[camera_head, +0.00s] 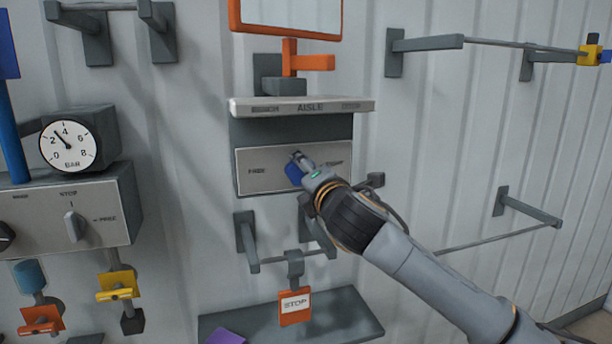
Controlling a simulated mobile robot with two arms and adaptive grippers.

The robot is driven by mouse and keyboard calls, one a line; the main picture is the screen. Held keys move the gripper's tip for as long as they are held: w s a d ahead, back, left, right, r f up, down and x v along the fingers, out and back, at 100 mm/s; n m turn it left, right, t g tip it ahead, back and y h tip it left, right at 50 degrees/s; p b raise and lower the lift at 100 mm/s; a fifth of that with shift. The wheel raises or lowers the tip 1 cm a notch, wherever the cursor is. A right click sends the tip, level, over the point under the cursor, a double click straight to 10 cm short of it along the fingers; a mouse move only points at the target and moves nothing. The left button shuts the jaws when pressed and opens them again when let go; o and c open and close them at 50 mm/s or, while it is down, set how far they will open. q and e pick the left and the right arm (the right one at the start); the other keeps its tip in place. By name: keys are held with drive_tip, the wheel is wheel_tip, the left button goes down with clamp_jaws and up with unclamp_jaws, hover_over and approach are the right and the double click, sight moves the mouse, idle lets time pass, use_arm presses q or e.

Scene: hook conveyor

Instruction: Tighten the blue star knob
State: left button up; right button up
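A blue knob (293,173) sits on the grey plate (262,183) in the middle of the wall. The plate reads "FREE" left of the knob; a second label to the right is partly covered by my gripper. My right gripper (300,163) comes in from the lower right and is at the knob, overlapping its right side. Its fingers are small and partly hidden, so I cannot tell whether they close on the knob. The knob's full outline is hidden. My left gripper is not in view.
Below hang a rail and an orange "STOP" tag (295,307) over a grey ledge (345,312). At left are a pressure gauge (68,145) and a lever box (105,205). Rails project at right.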

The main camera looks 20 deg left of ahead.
drive_tip(key=shift+f+m+b, duration=0.15)
drive_tip(key=shift+m+b, duration=0.4)
drive_tip(key=shift+m, duration=2)
drive_tip(key=shift+f+m+b, duration=0.15)
drive_tip(key=shift+m+b, duration=0.35)
drive_tip(key=shift+m, duration=2.05)
drive_tip(key=o, duration=1.1)
drive_tip(key=shift+o, duration=0.2)
drive_tip(key=v, duration=1.2)
drive_tip(key=shift+w, duration=0.1)
